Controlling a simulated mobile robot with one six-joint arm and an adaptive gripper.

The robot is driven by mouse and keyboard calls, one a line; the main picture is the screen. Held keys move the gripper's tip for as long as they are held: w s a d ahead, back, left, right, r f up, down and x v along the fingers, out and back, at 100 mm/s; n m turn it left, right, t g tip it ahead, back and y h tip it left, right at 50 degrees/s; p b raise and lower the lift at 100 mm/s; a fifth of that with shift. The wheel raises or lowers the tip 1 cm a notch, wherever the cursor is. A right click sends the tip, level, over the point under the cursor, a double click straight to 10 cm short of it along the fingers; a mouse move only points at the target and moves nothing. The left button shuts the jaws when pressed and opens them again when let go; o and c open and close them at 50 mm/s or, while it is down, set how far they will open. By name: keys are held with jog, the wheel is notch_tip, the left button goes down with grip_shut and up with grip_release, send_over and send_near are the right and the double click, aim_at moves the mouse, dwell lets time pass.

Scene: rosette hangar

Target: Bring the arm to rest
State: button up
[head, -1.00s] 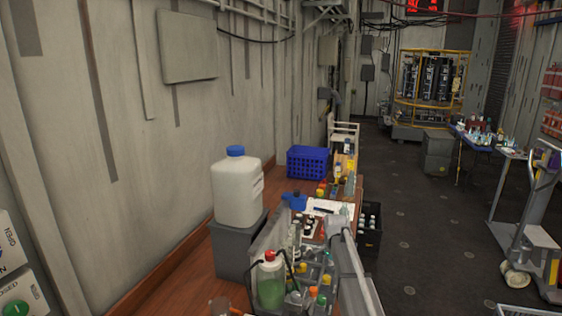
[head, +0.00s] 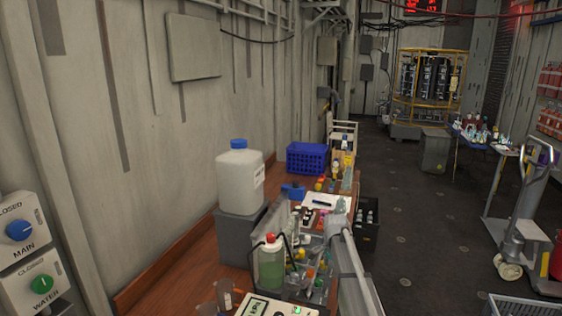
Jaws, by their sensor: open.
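A grey link, which looks like part of my arm (head: 356,266), rises from the bottom edge in front of the right side of the wooden bench (head: 190,262). Its upper end is near the bench's right edge. My gripper itself does not show, so I cannot see its fingers or anything between them.
The bench carries a white jug with blue cap (head: 240,177) on a grey block, a green bottle (head: 271,265), a meter (head: 268,306) and a blue crate (head: 306,158). A black crate (head: 364,226) stands beside it.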

jog(key=s+f+n+b, duration=0.4)
jog(key=s+n, duration=0.2)
jog(key=s, duration=0.8)
jog(key=s+f+n+b, duration=0.5)
jog(key=s+n, duration=0.1)
jog(key=s, duration=0.9)
jog(key=shift+s+a+n, duration=0.15)
jog(key=shift+a+n, duration=0.25)
jog(key=shift+a, duration=0.05)
